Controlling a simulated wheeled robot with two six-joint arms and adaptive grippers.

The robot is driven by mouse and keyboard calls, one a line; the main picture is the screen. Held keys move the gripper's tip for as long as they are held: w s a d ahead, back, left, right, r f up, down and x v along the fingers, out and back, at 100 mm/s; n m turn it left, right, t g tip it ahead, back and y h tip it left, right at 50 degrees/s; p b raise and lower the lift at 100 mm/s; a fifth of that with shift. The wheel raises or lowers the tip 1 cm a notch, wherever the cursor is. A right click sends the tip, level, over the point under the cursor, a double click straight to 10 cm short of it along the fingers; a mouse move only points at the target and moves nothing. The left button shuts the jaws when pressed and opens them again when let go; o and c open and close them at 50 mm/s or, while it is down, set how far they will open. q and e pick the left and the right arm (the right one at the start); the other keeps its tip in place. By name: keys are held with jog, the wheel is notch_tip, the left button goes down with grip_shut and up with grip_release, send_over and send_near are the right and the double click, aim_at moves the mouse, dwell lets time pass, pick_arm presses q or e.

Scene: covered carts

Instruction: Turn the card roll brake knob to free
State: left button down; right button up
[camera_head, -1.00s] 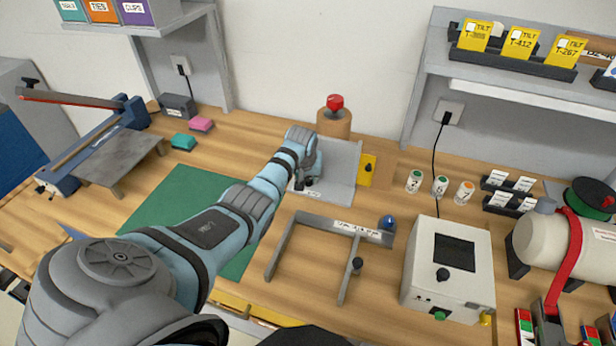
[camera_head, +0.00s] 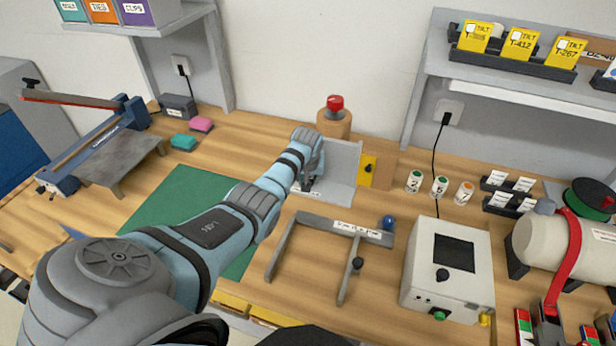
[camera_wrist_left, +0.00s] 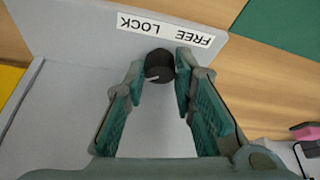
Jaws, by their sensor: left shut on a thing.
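The dark round knob (camera_wrist_left: 159,64) sits between my left fingertips in the left wrist view, on a light grey metal bracket (camera_wrist_left: 60,95). A short pale mark shows on its lower left edge in that view. A white label (camera_wrist_left: 165,28) reading FREE and LOCK runs beside the knob, upside down, with LOCK to the left and FREE to the right. My left gripper (camera_wrist_left: 160,78) is shut on the knob. In the head view my left gripper (camera_head: 308,186) reaches down at the grey bracket (camera_head: 343,165) and hides the knob. My right gripper is not in view.
A grey frame (camera_head: 335,228) with a blue knob lies in front. A green mat (camera_head: 165,215) lies left, under my arm.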

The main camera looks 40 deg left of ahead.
pick_arm(q)
jog(key=n, duration=0.2)
jog(key=shift+f+n+g+y, duration=0.1)
jog(key=shift+n+g+y, duration=0.2)
jog(key=shift+y, duration=0.1)
jog(key=shift+w+f+n+g+b, duration=0.15)
jog(key=shift+n+g+b, duration=0.15)
jog(key=shift+n+b, duration=0.55)
jog(key=n+b, duration=0.2)
jog(key=b, duration=0.1)
jog(key=shift+n+g+y, duration=0.25)
jog(key=shift+g+y, duration=0.15)
jog(key=shift+d+n+g+b, duration=0.1)
jog(key=shift+n+g+b, duration=0.2)
jog(key=shift+n+b, duration=0.3)
jog(key=shift+r, duration=0.2)
jog(key=c, duration=1.3)
grip_release()
jog(key=shift+c, duration=0.2)
